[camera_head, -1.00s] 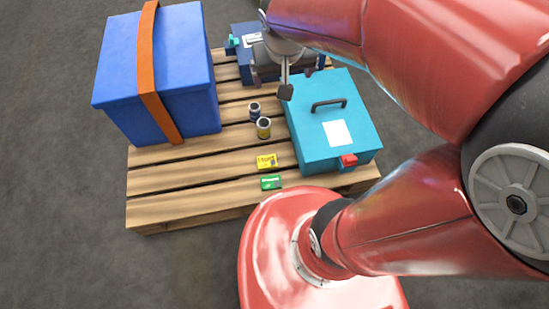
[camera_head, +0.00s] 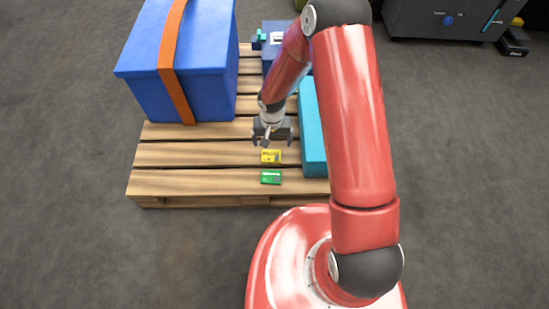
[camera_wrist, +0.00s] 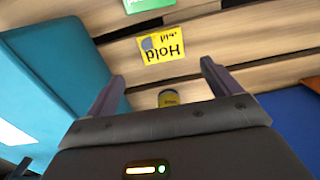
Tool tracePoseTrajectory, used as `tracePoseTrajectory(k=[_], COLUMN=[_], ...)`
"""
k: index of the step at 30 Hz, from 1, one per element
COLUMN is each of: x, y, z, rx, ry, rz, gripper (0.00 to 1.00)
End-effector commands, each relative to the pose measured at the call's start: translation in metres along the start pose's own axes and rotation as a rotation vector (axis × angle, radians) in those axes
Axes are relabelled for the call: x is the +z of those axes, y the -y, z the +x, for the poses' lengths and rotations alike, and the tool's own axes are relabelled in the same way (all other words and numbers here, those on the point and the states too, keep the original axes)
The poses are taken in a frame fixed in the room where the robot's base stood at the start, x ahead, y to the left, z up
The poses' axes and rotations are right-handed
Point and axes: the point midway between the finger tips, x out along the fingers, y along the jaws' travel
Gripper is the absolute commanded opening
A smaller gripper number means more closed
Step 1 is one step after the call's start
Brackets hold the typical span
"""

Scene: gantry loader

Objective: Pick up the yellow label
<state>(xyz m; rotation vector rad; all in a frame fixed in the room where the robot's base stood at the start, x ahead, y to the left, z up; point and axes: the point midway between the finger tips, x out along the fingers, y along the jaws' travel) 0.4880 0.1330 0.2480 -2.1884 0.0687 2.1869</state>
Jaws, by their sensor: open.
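The yellow label (camera_head: 271,156) lies flat on the wooden pallet, just behind a green label (camera_head: 271,177). In the wrist view the yellow label (camera_wrist: 161,44) shows dark print, upside down, ahead of and between my fingers. My gripper (camera_head: 273,143) is above the pallet, close to the far side of the yellow label in the head view. In the wrist view my gripper (camera_wrist: 157,82) has its two fingers spread wide with nothing between them. It looks apart from the label.
A teal case (camera_head: 314,130) stands close on the right, partly hidden by my arm. A large blue box (camera_head: 187,60) with an orange strap stands on the left. The pallet's front left (camera_head: 190,183) is clear.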

Motion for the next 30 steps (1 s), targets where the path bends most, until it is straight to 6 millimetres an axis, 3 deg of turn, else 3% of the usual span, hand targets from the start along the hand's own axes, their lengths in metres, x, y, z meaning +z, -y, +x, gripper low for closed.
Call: tracePoseTrajectory(k=[15,24,30], x=[0.009,0.008,0.008], y=[0.004,0.004,0.004], z=[0.067,0.071,0.071], rx=[0.002,0.002,0.002], ry=[0.002,0.0,0.0], rz=[0.0,0.0,0.0], gripper=[0.89,0.89,0.64])
